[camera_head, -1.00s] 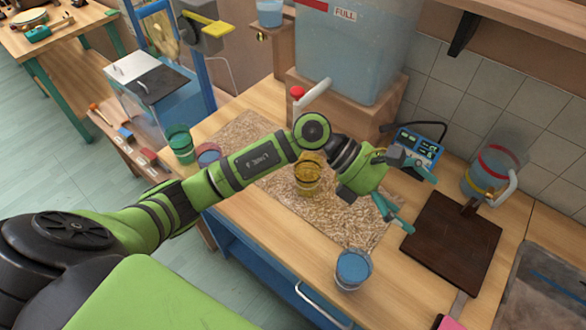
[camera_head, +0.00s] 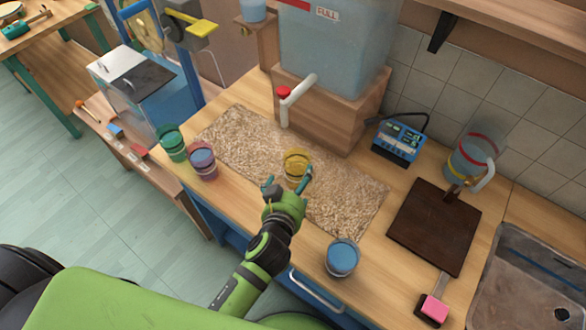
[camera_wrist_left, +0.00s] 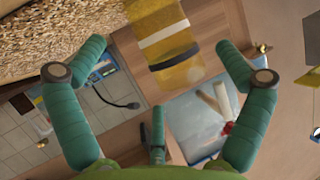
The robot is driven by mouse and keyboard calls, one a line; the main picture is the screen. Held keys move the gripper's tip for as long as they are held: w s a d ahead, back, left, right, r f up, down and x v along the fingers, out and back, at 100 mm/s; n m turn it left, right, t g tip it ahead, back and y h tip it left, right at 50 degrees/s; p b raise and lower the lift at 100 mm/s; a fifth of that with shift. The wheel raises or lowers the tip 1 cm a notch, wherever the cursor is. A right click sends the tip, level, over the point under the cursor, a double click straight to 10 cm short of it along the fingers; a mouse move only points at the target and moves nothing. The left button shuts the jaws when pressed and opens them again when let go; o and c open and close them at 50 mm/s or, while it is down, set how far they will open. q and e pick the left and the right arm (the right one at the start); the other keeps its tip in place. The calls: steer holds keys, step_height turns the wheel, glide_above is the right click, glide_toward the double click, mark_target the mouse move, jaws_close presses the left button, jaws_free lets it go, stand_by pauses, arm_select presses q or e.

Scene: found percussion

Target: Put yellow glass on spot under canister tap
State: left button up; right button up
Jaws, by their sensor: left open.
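The yellow glass (camera_head: 297,163) stands upright on the beige speckled mat (camera_head: 245,132). The canister (camera_head: 335,50), labelled FULL, sits on a wooden block behind the mat. Its white tap (camera_head: 298,88) with a red knob hangs over the back of the mat, up and slightly left of the glass. My left gripper (camera_head: 287,180) is open at the near side of the glass, its fingers pointing toward it. In the left wrist view the yellow glass (camera_wrist_left: 165,40) with white and black bands lies ahead between the spread fingers (camera_wrist_left: 160,75). My right gripper is not in view.
A green glass (camera_head: 172,143) and a red-blue glass (camera_head: 203,161) stand at the left edge. A blue glass (camera_head: 342,258) stands at the front. A blue device (camera_head: 397,143), dark board (camera_head: 432,228) and clear jug (camera_head: 470,155) are to the right. The mat's right part is clear.

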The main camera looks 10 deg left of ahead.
mark_target(304, 163)
arm_select(q)
steer(key=x, duration=0.2)
steer(key=p+x, duration=0.2)
steer(key=x, duration=0.1)
steer(key=shift+w+d+r, duration=0.2)
steer(key=shift+w+r, duration=0.05)
steer(key=shift+w, duration=0.25)
steer(key=shift+w+f, duration=0.2)
steer(key=shift+w, duration=0.05)
steer(key=shift+s, duration=0.1)
steer(key=shift+c, duration=0.4)
steer(key=shift+r, duration=0.1)
steer(key=c, duration=1.2)
